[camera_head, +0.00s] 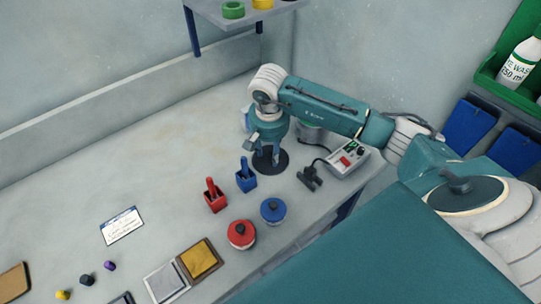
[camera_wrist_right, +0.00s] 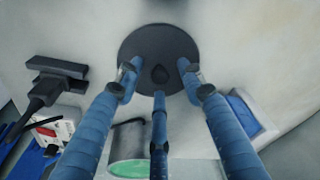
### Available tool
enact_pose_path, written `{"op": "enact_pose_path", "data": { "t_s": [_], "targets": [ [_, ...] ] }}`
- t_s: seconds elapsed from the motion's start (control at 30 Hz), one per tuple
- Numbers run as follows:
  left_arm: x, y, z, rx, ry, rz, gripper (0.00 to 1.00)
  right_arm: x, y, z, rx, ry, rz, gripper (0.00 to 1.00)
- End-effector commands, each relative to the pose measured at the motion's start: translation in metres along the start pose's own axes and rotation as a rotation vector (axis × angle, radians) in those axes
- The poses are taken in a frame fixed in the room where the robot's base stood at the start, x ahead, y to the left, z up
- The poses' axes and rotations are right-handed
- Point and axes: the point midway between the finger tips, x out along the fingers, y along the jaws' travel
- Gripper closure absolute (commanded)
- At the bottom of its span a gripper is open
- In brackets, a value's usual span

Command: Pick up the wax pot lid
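The wax pot lid, a dark round disc (camera_head: 270,170) with a small knob, lies flat on the bench in the head view, below my right gripper (camera_head: 267,159). It also shows in the right wrist view (camera_wrist_right: 160,42), its knob between the fingers. The right gripper (camera_wrist_right: 160,77) is open, its fingers spread over the disc. I see no clear grip on the knob, and cannot tell whether the fingers touch the lid. A grey pot with green contents (camera_wrist_right: 128,166) stands close by. My left gripper is not in view.
A red box (camera_head: 215,200) and a blue box (camera_head: 246,180), each with a handle, stand left of the lid. A black connector (camera_head: 310,178) and a power unit (camera_head: 349,158) are right. Red (camera_head: 241,235) and blue (camera_head: 273,211) lidded pots stand in front. The bench's left is mostly clear.

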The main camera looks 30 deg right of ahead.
Motion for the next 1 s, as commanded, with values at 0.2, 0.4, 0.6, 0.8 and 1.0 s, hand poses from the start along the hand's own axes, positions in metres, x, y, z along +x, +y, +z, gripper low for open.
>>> {"op": "enact_pose_path", "data": {
  "t_s": [0.2, 0.4, 0.6, 0.8, 1.0],
  "targets": [
    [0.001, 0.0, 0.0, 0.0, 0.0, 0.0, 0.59, 0.001, 0.0, 0.0, 0.0, 0.0, -0.001, 0.65],
    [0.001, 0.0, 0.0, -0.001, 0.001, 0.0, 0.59, 0.0, 0.0, 0.0, 0.0, 0.0, -0.001, 1.0],
    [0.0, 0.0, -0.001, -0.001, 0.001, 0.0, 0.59, 0.0, 0.0, 0.0, 0.001, 0.001, -0.001, 1.0],
    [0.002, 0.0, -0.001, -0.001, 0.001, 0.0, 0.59, -0.004, -0.001, -0.002, 0.001, 0.002, -0.002, 1.0],
    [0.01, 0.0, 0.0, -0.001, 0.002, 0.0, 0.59, -0.025, -0.001, -0.005, 0.001, 0.004, -0.003, 1.0]
  ]
}}
